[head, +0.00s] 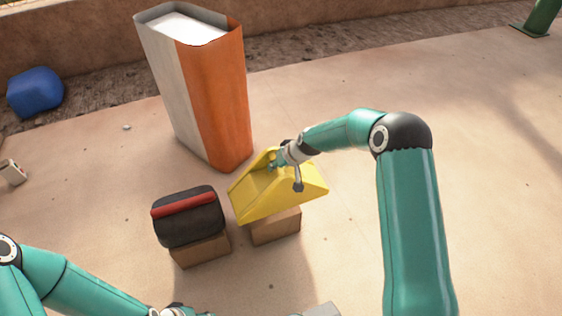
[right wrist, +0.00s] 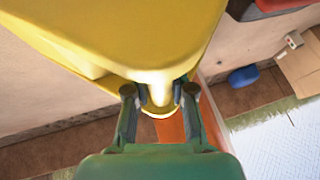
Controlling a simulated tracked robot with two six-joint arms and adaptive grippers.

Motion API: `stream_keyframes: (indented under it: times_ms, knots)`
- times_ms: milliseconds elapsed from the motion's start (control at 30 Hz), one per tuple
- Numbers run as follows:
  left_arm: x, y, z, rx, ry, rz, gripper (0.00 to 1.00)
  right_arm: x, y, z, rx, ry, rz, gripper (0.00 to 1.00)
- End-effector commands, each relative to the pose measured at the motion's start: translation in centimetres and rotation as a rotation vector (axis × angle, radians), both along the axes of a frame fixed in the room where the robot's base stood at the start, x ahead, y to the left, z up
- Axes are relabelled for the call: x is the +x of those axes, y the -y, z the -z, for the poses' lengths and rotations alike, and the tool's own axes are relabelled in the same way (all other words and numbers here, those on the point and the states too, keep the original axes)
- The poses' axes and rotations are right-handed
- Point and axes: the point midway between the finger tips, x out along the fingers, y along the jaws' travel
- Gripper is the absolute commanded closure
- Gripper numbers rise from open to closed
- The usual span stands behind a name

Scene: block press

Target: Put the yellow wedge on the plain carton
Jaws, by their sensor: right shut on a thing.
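The yellow wedge (head: 262,199) is in the middle of the head view, its sloped face visible. My right gripper (head: 279,164) is shut on it at its upper side. In the right wrist view both fingers of the gripper (right wrist: 160,95) close around a yellow grip on the wedge (right wrist: 125,30). A plain brown carton (head: 277,228) shows directly below the wedge, its top hidden by it. I cannot tell whether the wedge touches the carton.
A black block with a red band (head: 186,220) sits on another brown carton (head: 202,251), close left of the wedge. A tall orange and grey box (head: 215,100) stands behind. A blue block (head: 36,92) lies far left. The ground at right is mostly clear.

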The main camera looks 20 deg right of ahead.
Motion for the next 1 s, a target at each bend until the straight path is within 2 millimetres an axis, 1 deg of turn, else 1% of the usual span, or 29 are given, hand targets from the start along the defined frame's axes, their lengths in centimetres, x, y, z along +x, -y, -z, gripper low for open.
stream_keyframes:
  times_ms: [67,133,300,433,533,767,800,867,900,933,1000]
  knots:
    - [0.0,0.0,0.2,0.0,0.0,0.0,0.6,0.2,0.1,0.2,-0.001,0.008,0.003,1.0]
    - [0.0,0.0,0.6,0.0,0.0,0.0,0.6,0.2,0.1,0.9,0.0,0.006,0.004,1.0]
    - [0.0,0.0,1.8,0.0,0.0,0.0,0.6,0.2,0.1,3.5,0.0,0.005,0.004,1.0]
    - [0.0,0.0,2.5,0.0,0.0,0.0,0.6,0.2,0.1,5.0,-0.001,0.007,0.004,1.0]
    - [0.0,0.0,2.5,0.0,0.0,0.0,0.6,0.3,0.1,5.3,-0.001,0.008,0.004,1.0]
    - [0.0,0.0,2.5,0.0,0.0,0.0,0.6,0.2,0.1,5.3,-0.001,0.008,0.003,1.0]
    - [0.0,0.0,2.5,0.0,0.0,0.0,0.6,0.0,0.0,5.6,0.0,0.0,0.001,0.7]
    - [0.0,0.0,2.5,0.0,0.0,0.0,0.6,0.0,0.0,5.6,0.0,0.0,0.001,0.6]
    - [0.0,0.0,2.5,0.0,0.0,0.0,0.6,0.0,0.0,5.6,0.0,0.0,0.001,0.54]
    - [0.0,0.0,2.5,0.0,0.0,0.0,0.6,0.0,0.0,5.6,0.0,0.0,0.001,0.52]
    - [0.0,0.0,2.5,0.0,0.0,0.0,0.6,0.0,0.0,5.6,0.0,0.0,0.001,0.52]
